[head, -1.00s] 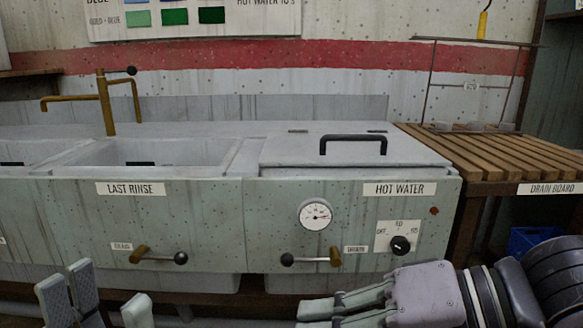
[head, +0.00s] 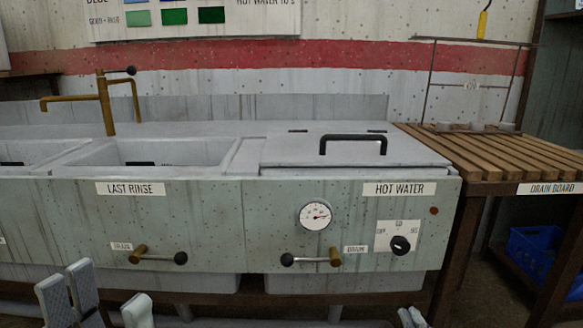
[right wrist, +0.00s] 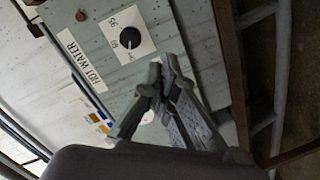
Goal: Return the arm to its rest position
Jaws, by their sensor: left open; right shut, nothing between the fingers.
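My left gripper (head: 106,293) shows at the bottom left of the head view, in front of the sink unit. Its grey fingers point up and stand apart, with nothing between them. My right gripper (head: 411,317) shows only as fingertips at the bottom edge of the head view, below the hot water panel. In the right wrist view my right gripper (right wrist: 157,80) has its fingers together and holds nothing. The dial panel lies beyond them there. The rest of both arms is out of the head view.
The sink unit has a lidded hot water basin (head: 350,150), a last rinse basin (head: 160,152) and drain levers (head: 158,257) on its front. A black dial (head: 400,245) is at right. The slatted drain board (head: 490,155) and a blue crate (head: 535,250) stand further right.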

